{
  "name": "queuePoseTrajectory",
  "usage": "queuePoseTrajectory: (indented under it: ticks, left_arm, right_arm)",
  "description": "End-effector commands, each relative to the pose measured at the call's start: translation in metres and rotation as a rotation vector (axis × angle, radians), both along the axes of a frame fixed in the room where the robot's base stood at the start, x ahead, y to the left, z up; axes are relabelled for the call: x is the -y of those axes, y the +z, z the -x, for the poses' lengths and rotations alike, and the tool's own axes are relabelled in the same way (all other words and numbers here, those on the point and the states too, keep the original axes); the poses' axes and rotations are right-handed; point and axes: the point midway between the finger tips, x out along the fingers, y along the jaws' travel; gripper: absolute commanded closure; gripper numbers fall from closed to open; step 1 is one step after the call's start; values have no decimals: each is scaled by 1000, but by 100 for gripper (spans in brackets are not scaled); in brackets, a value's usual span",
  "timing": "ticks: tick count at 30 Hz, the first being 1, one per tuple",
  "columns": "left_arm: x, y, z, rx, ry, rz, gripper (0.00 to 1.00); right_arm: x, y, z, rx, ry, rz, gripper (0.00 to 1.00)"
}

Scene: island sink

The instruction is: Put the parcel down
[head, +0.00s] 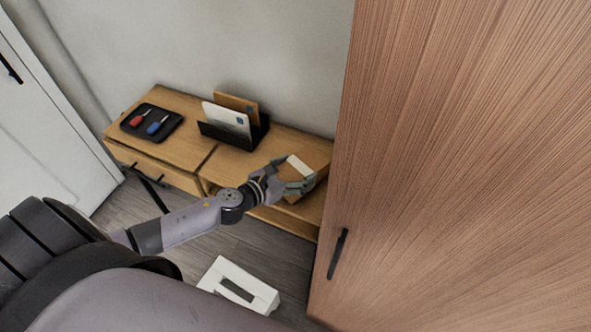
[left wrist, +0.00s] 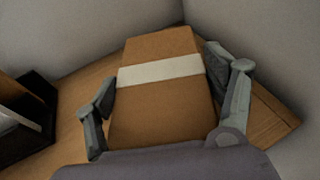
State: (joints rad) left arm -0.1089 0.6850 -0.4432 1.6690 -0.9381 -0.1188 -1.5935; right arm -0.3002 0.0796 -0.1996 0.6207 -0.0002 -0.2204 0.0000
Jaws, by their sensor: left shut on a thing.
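The parcel is a brown cardboard box with a white band across it. In the head view the parcel (head: 313,173) is at the right end of the wooden console table (head: 185,103), beside the tall wooden cabinet. In the left wrist view the parcel (left wrist: 158,108) fills the middle, with one finger on each side. My left gripper (head: 293,181) is shut on the parcel; it also shows in the left wrist view (left wrist: 165,100). The parcel is over the tabletop; I cannot tell whether its underside touches it. My right gripper is not in view.
A black letter holder (head: 262,127) with envelopes stands left of the parcel. A black tray (head: 152,122) with a red and a blue item lies at the far left. The tall wooden cabinet (head: 460,150) closes off the right. A white object (head: 238,284) is on the floor.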

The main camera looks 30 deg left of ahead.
Motion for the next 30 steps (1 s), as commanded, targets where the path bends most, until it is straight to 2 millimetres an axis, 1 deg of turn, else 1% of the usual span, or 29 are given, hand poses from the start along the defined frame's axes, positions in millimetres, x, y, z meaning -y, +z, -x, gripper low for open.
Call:
queuePoseTrajectory:
  ticks: [2, 3, 12, 13, 22, 25, 26, 30]
  left_arm:
    - [0, -2, 0, 2, 0, 1, 60]
    - [0, -3, 0, 0, 0, 0, 22]
    - [0, -2, 0, 0, 0, 0, 2]
    - [0, -2, 0, 0, 0, 0, 1]
    - [0, -2, 0, 0, 0, 0, 1]
    - [0, 2, 0, 0, 0, 0, 1]
    - [0, 2, 1, -1, 0, 0, 1]
    - [-5, 3, 18, -3, -1, -2, 1]
  right_arm:
    - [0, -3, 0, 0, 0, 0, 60]
    - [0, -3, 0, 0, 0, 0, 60]
    - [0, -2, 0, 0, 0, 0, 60]
    - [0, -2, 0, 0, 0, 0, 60]
    - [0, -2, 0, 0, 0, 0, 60]
    - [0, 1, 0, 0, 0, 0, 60]
    - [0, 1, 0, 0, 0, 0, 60]
    - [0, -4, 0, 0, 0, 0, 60]
